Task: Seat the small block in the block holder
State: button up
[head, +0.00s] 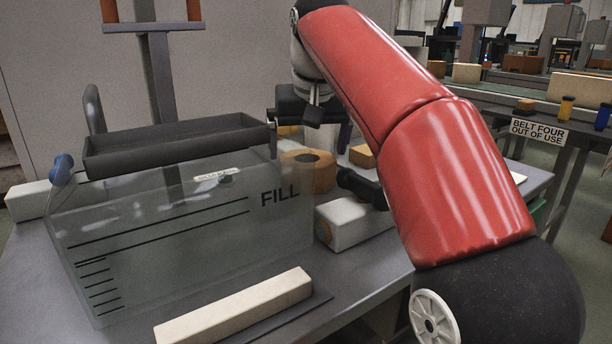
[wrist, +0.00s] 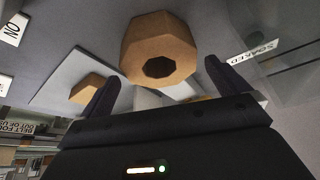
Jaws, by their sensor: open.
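An orange-tan, many-sided piece with a dark round hole, which looks like the block holder (head: 322,176), stands on the bench behind the clear tank's right end. In the wrist view the holder (wrist: 150,36) is large, just beyond and between my fingers. A small tan block (wrist: 86,88) lies on a pale plate beside the left finger; a similar block (head: 362,156) shows right of the holder in the head view. Which block is the task's one I cannot tell for sure. My gripper (wrist: 160,84) is open with nothing between its fingers; in the head view it is dark and partly hidden.
A clear tank (head: 150,260) marked FILL, with a dark tray (head: 175,143) on top, fills the left of the bench. A long cream bar (head: 235,308) lies in front. A white block (head: 350,225) stands right of the tank. A conveyor (head: 545,92) runs behind at right.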

jog(key=b+x, duration=0.1)
jog(key=x, duration=0.3)
jog(key=shift+w+f+b, duration=0.15)
jog(key=shift+f+b, duration=0.15)
jog(key=shift+b, duration=0.05)
jog(key=shift+r, duration=0.1)
jog(key=c, duration=1.1)
jog(key=shift+o, duration=0.2)
jog(key=shift+r, duration=0.15)
